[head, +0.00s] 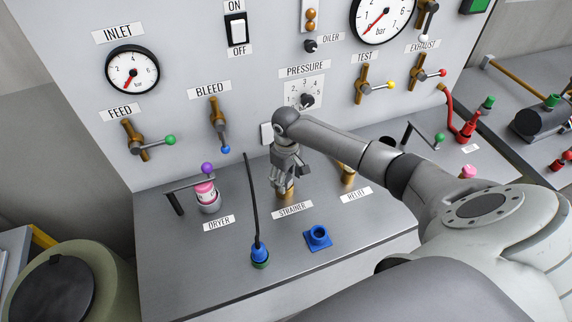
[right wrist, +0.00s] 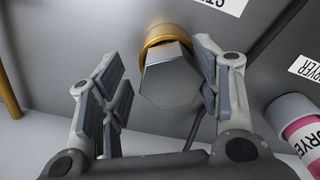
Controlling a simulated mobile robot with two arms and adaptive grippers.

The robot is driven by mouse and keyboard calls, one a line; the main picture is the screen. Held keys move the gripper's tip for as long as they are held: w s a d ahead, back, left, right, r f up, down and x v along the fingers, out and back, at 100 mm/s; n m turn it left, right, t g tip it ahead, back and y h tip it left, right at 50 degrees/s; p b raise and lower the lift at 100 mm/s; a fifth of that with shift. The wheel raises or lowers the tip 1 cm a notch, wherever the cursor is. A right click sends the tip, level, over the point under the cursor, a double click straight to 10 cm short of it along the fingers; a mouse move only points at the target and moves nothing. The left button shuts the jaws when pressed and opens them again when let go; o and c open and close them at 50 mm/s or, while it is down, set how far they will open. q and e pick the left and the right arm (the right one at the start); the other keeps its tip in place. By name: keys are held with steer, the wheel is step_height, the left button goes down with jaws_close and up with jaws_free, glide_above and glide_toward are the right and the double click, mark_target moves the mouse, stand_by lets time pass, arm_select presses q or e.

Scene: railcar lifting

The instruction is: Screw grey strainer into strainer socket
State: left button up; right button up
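The grey strainer (right wrist: 170,85), with a hexagonal end, shows in the right wrist view at the mouth of the brass strainer socket (right wrist: 165,33). How deep it sits cannot be told. In the head view the brass socket (head: 285,192) stands behind the STRAINER label, and my gripper hides most of the strainer. My right gripper (head: 286,172) points down over the socket. In the wrist view its fingers (right wrist: 163,78) are apart on either side of the hexagon, with a gap on the left and the right finger close to it. My left gripper is not in view.
The pink dryer cartridge (head: 206,193) stands left under a purple-knobbed lever. The panel with valves and gauges rises behind.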

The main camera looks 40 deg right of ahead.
steer(key=n, duration=0.6)
steer(key=shift+s+d+f, duration=0.1)
steer(key=n, duration=0.5)
steer(key=shift+n, duration=0.3)
steer(key=n, duration=0.6)
steer(key=shift+n+b, duration=0.3)
steer(key=n, duration=0.5)
steer(key=shift+b, duration=0.35)
steer(key=shift+c, duration=0.2)
